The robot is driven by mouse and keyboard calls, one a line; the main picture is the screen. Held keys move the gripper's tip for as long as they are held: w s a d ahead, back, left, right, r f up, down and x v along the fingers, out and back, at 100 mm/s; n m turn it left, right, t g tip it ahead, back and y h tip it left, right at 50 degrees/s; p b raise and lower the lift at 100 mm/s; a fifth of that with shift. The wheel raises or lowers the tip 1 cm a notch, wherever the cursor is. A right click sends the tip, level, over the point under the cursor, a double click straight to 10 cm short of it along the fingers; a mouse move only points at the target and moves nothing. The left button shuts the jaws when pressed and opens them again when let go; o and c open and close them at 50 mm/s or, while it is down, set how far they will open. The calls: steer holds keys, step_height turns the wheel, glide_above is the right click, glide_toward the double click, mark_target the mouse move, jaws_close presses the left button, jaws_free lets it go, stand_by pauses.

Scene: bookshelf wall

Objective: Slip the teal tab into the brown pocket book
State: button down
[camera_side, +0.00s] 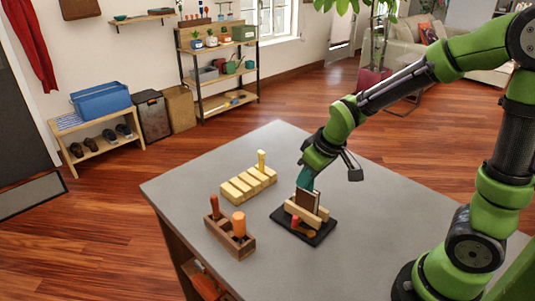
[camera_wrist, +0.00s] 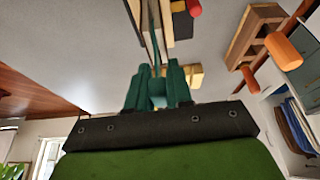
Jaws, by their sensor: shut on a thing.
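The brown pocket book (camera_side: 312,199) stands upright in a pale wooden holder (camera_side: 297,210) on a black base (camera_side: 283,219). My gripper (camera_side: 305,186) is just above the book, pointing down. In the wrist view my gripper's teal fingers (camera_wrist: 157,88) are shut on the teal tab (camera_wrist: 155,42), a thin strip that runs from between them toward the holder. In the side view the tab cannot be told apart from the teal fingers. Whether the tab's far end is inside the book or beside it cannot be told.
A brown wooden box (camera_side: 224,238) with red and orange handles stands front left. The grey tabletop's far corner is clear.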

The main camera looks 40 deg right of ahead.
steer(key=shift+f, duration=0.3)
steer(key=c, duration=0.5)
jaws_free()
steer(key=shift+c, duration=0.2)
steer(key=shift+r, duration=3.5)
steer(key=s+a+r+m+t+y, duration=0.1)
steer(key=s+a+r+m, duration=0.1)
steer(key=s, duration=0.4)
steer(key=s+a+r+m+t, duration=0.1)
steer(key=s+r+m, duration=0.1)
steer(key=s+r, duration=0.2)
steer(key=shift+s+a+r+m+t+y, duration=0.2)
steer(key=shift+s+a+m+t+y, duration=0.15)
steer(key=shift+s, duration=0.55)
